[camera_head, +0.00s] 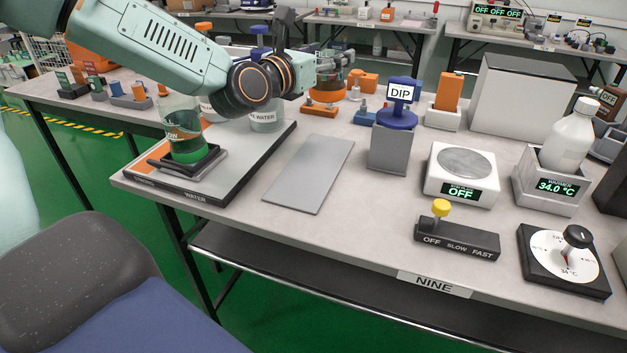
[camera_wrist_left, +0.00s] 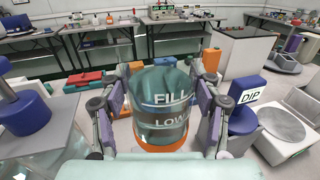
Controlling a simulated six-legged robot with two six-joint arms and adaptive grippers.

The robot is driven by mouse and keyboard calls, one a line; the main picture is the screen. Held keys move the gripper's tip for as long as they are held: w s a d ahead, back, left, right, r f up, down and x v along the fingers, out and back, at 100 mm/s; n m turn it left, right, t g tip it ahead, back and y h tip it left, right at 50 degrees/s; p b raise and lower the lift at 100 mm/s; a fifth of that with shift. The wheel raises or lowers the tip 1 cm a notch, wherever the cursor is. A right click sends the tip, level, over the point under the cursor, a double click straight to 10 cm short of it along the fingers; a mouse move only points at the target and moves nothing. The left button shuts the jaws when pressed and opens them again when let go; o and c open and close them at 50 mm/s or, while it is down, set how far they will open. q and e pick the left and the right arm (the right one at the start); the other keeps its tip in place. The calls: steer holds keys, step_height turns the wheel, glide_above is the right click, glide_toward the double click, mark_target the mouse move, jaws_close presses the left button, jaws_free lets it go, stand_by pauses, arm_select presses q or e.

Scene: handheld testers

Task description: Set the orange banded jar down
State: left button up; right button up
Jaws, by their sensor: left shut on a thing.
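The orange banded jar (camera_wrist_left: 162,108) is clear glass with FILL and LOW marks and an orange band at its bottom. In the left wrist view it stands upright between the two fingers of my left gripper (camera_wrist_left: 160,105), which is shut on it. In the head view the jar (camera_head: 327,97) shows only in part behind my left gripper (camera_head: 322,74), above the back part of the bench. I cannot tell whether its bottom touches the bench. My right gripper is not in view.
A green banded jar (camera_head: 184,135) stands on a black stand on the left tray (camera_head: 228,180). A grey plate (camera_head: 310,175) lies mid-bench. Small orange pieces (camera_head: 362,82) lie behind.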

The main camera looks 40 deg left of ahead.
mark_target(327, 94)
arm_select(q)
steer(key=shift+w+a+f, duration=0.15)
steer(key=shift+w+f, duration=0.1)
steer(key=shift+f, duration=0.4)
step_height(327, 94, down, 6)
steer(key=shift+f+b, duration=0.1)
steer(key=shift+b, duration=1.05)
steer(key=shift+w+f, duration=0.15)
steer(key=shift+f, duration=0.3)
steer(key=f+b, duration=0.1)
steer(key=f, duration=0.1)
steer(key=shift+s+f+b, duration=0.2)
steer(key=shift+f+b, duration=0.15)
steer(key=shift+b, duration=0.05)
steer(key=shift+w+f, duration=0.15)
steer(key=shift+f, duration=0.25)
steer(key=shift+r, duration=0.1)
